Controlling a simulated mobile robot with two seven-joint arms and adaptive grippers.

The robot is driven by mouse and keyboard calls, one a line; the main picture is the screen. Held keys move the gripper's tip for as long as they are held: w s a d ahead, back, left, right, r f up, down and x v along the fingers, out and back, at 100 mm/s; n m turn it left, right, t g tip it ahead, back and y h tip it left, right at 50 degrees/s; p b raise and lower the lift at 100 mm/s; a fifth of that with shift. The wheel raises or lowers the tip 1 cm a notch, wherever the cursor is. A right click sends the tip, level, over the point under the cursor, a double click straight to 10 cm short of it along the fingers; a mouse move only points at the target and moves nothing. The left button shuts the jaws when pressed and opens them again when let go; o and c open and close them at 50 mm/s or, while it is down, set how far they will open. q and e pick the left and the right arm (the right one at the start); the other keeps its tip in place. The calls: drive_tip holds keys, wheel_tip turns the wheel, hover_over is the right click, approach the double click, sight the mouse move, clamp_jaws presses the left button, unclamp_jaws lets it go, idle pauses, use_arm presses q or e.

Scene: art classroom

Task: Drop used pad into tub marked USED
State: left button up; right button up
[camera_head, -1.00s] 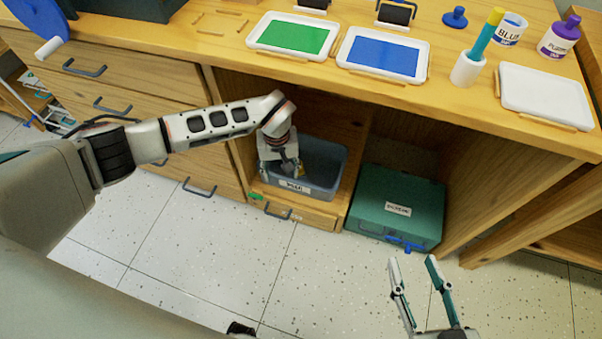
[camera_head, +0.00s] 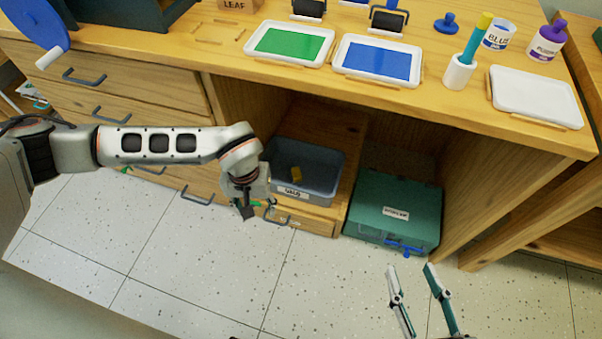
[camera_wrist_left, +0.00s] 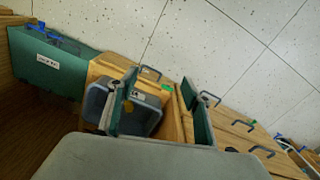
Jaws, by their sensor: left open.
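The grey-blue tub (camera_head: 325,191) stands on a low wooden shelf under the counter, with a white front label that is blurred but seems to read USED. A small yellow-brown pad (camera_head: 296,174) lies inside it, on the floor of the tub. My left gripper (camera_head: 249,208) is outside the tub, to its left and in front, open and empty. In the left wrist view the left gripper's (camera_wrist_left: 158,80) fingers are spread, with the tub (camera_wrist_left: 95,104) beyond them. My right gripper (camera_head: 411,267) is open and empty above the floor at the bottom right.
A green lidded box (camera_head: 372,207) stands right of the tub. Wooden drawers (camera_head: 150,95) with handles are on the left. The counter holds a green paint tray (camera_head: 290,43), a blue paint tray (camera_head: 377,59), a white tray (camera_head: 535,94) and bottles. The floor in front is clear.

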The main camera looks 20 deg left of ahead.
use_arm(q)
drive_tip(key=shift+s+r+p, duration=0.1)
drive_tip(key=shift+r+p, duration=1.3)
drive_tip(key=shift+r, duration=0.65)
use_arm(e)
wheel_tip(320, 180, up, 6)
drive_tip(key=w+t, duration=0.1)
drive_tip(key=shift+w, duration=0.35)
idle(0.5)
idle(0.4)
